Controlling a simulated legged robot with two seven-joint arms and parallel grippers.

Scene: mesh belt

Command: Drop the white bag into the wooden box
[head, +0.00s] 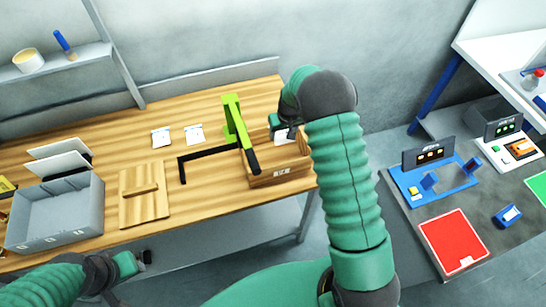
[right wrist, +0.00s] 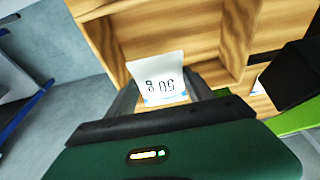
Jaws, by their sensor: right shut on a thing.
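My right gripper (head: 284,131) is shut on a white bag (right wrist: 158,72) printed "50 g" with a blue edge, seen between the fingers (right wrist: 163,90) in the right wrist view. The open wooden box (head: 263,181) stands at the right end of the wooden table. The gripper and bag are over or just inside its back part; I cannot tell the exact height. The box's wooden walls (right wrist: 232,35) surround the bag in the right wrist view. My left gripper (head: 138,261) is low in front of the table, away from the box, its jaws too small to judge.
A green and black lever tool (head: 235,120) stands right beside the box on its left. Two more white bags (head: 161,138) (head: 194,134) lie on the table (head: 110,130). A wooden lid (head: 144,196) and a grey bin (head: 55,215) are further left. A grey bench (head: 430,215) is at right.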

